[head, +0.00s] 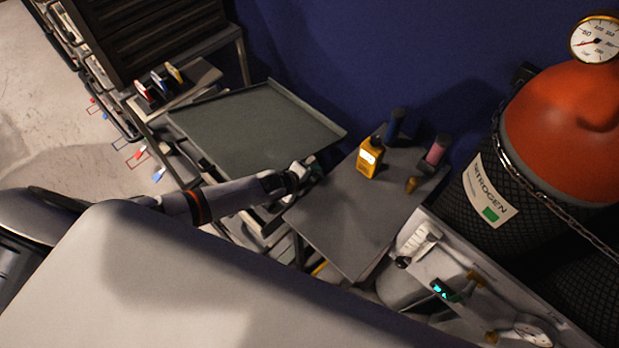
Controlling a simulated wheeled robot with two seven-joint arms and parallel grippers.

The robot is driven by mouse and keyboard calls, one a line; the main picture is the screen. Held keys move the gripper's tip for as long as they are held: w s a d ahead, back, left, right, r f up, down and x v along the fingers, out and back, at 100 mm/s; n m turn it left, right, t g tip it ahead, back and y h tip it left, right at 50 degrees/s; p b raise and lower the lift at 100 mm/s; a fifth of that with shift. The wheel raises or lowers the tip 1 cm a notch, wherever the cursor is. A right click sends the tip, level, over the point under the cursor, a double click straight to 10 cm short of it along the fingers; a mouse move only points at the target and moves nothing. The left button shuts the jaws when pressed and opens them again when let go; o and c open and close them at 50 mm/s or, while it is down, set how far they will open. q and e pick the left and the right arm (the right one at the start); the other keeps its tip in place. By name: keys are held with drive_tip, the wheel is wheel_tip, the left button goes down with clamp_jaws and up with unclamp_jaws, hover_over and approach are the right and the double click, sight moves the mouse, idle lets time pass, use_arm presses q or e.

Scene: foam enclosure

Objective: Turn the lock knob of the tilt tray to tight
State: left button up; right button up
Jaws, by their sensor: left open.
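The tilt tray (255,125) is a flat grey-green tray with a low rim, left of centre, standing slanted on a dark frame. My left arm reaches in from the left across the tray's near side. My left gripper (312,172) is open at the tray's near right corner, beside the small grey table. The lock knob cannot be made out; the gripper may cover it. Whether the fingers touch anything there is too small to tell. My right gripper is not in view.
A grey side table (345,220) right of the gripper carries a yellow meter (370,157), a dark blue bottle (396,124) and a pink bottle (437,150). A chained nitrogen cylinder (565,125) stands at right. A small rack (165,88) is behind left.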

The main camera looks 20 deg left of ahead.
use_arm(q)
drive_tip(key=c, duration=1)
drive_tip(key=shift+r, duration=0.1)
drive_tip(key=shift+w+r+g+y, duration=0.15)
drive_tip(key=shift+g+y, duration=0.1)
drive_tip(key=shift+g, duration=0.35)
drive_tip(key=shift+w+g+y, duration=0.15)
drive_tip(key=shift+g+y, duration=0.1)
drive_tip(key=shift+g, duration=0.35)
drive_tip(key=g, duration=0.1)
drive_tip(key=g+y+b, duration=0.1)
drive_tip(key=shift+w+d+g, duration=0.1)
drive_tip(key=shift+w+g, duration=0.1)
drive_tip(key=shift+g, duration=0.1)
drive_tip(key=g+y+b, duration=0.1)
drive_tip(key=g+b, duration=0.2)
drive_tip(key=b, duration=0.3)
drive_tip(key=w+g+y+b, duration=0.1)
drive_tip(key=g+b, duration=0.2)
drive_tip(key=b, duration=0.3)
drive_tip(key=f+g+y+b, duration=0.1)
drive_tip(key=g+b, duration=0.2)
drive_tip(key=b, duration=0.2)
drive_tip(key=shift+w+d+g+b, duration=0.15)
drive_tip(key=shift+d+g+b, duration=0.15)
drive_tip(key=shift+d+b, duration=0.1)
drive_tip(key=shift+r+g+y+b, duration=0.25)
drive_tip(key=shift+g+y+b, duration=0.25)
drive_tip(key=shift+b, duration=0.5)
